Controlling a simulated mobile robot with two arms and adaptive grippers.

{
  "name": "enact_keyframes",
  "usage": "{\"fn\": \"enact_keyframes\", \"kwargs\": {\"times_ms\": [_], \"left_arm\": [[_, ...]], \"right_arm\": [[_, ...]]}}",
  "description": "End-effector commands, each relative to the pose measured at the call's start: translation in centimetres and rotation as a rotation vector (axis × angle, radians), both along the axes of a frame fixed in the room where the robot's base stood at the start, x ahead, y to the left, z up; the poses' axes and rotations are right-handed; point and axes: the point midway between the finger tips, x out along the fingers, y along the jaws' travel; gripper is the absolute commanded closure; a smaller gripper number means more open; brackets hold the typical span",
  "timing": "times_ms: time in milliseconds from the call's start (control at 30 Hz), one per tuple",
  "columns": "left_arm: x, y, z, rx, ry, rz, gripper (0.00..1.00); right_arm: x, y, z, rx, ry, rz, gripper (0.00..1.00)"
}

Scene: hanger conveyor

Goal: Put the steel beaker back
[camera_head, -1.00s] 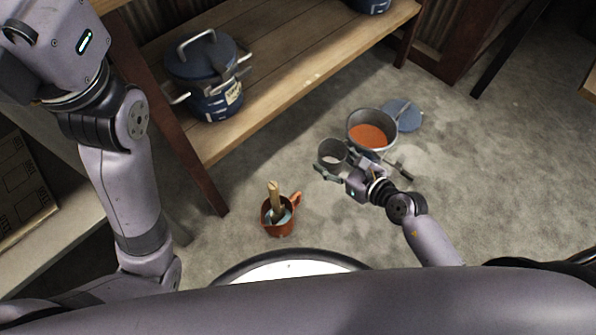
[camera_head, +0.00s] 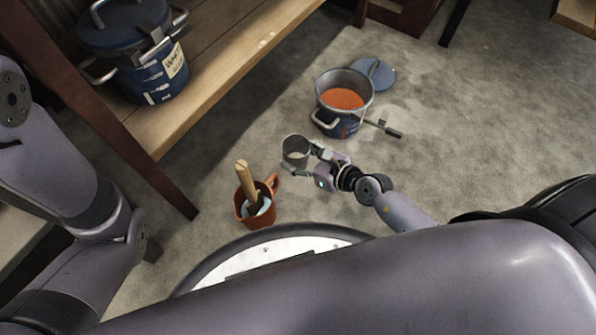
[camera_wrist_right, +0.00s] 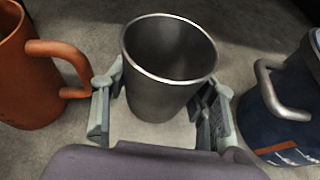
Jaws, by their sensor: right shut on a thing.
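The steel beaker (camera_head: 296,150) is a small grey metal cup, upright, with an open rim. It also fills the middle of the right wrist view (camera_wrist_right: 168,70). My right gripper (camera_head: 308,160) is shut on it, with one finger on each side of the cup in the wrist view (camera_wrist_right: 160,105). The beaker is between the orange jug and the open pot; I cannot tell whether its base touches the floor. My left arm comes in at the left of the head view, but its gripper is out of the picture.
An orange jug (camera_head: 243,208) with a wooden-handled tool stands left of the beaker. An open blue pot (camera_head: 340,127) with orange contents stands behind, its lid (camera_head: 375,72) on the floor. A lidded blue pot (camera_head: 150,85) sits on the wooden shelf (camera_head: 215,85). Floor at right is clear.

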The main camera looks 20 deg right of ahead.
Motion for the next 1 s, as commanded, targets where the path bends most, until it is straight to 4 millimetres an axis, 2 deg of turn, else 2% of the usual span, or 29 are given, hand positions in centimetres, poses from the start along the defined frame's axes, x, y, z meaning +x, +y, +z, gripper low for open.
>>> {"fn": "enact_keyframes", "kwargs": {"times_ms": [33, 233, 400, 500, 900, 933, 1000], "left_arm": [[0.0, 0.0, -0.7, 0.000, 0.000, 0.000, 0.60], [0.0, 0.0, -1.6, 0.000, -0.001, 0.000, 0.60], [-0.1, 0.0, -4.0, 0.000, -0.002, 0.000, 0.60], [0.0, 0.0, -4.9, 0.001, -0.001, 0.000, 0.60], [0.0, 0.0, -4.6, 0.001, 0.001, 0.001, 0.60], [0.0, 0.0, -4.6, 0.001, 0.001, 0.001, 0.60], [0.0, 0.0, -4.6, 0.001, 0.001, 0.001, 0.60]], "right_arm": [[0.0, 0.0, -0.6, 0.001, -0.002, 0.000, 0.83], [0.0, 0.0, -1.6, 0.001, -0.001, 0.000, 0.83], [0.0, 0.0, -4.3, 0.000, 0.000, 0.001, 0.83], [0.0, 0.0, -5.2, 0.000, 0.000, 0.001, 0.83], [0.0, 0.0, -5.2, 0.000, -0.001, 0.000, 0.83], [0.0, 0.0, -5.2, 0.000, -0.001, 0.000, 0.46], [0.0, 0.0, -5.2, 0.000, -0.001, 0.000, 0.41]]}}
